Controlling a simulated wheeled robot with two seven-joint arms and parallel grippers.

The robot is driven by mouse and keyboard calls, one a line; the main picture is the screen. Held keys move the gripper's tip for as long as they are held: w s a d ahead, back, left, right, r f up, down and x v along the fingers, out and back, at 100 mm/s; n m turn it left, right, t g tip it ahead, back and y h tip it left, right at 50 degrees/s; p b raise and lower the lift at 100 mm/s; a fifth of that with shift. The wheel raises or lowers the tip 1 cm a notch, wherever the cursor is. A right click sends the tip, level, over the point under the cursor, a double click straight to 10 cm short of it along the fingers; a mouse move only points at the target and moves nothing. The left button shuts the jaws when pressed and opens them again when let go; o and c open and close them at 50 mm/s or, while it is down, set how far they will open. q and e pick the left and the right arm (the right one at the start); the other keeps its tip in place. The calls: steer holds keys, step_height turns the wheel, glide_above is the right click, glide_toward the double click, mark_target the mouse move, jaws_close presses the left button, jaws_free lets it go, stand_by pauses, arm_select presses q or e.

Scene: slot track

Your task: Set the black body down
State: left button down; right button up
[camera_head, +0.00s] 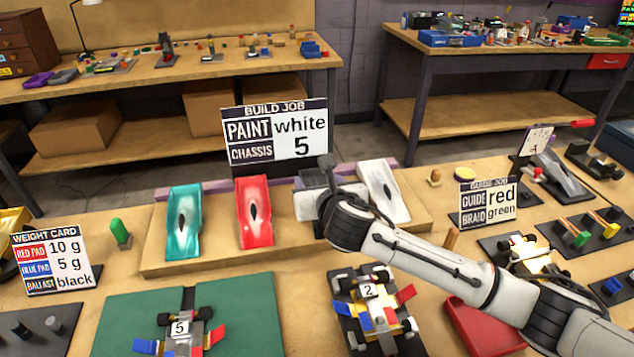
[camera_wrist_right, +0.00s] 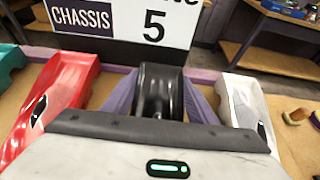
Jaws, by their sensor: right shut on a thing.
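The black body (camera_wrist_right: 160,92) sits between the two purple fingers of my right gripper (camera_wrist_right: 162,100), which is shut on it. In the head view my right gripper (camera_head: 318,198) is over the wooden stand, between the red body (camera_head: 254,213) and the white body (camera_head: 383,192). There the gripper and arm hide most of the black body, and I cannot tell whether it touches the stand (camera_head: 215,258). A teal body (camera_head: 184,222) lies at the stand's left end. My left gripper is not in view.
The build job sign (camera_head: 275,133) stands right behind the stand. In front are a green mat (camera_head: 245,310) with chassis 5 (camera_head: 180,333) and chassis 2 (camera_head: 373,308) on a dark base. A red tray (camera_head: 480,325) lies under my right arm.

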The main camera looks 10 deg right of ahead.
steer(key=shift+f, duration=0.1)
steer(key=o, duration=1)
steer(key=shift+s+r, duration=0.15)
steer(key=shift+r, duration=0.05)
steer(key=p+v, duration=0.1)
steer(key=v, duration=1)
steer(key=shift+s+r, duration=0.15)
steer(key=shift+s, duration=0.15)
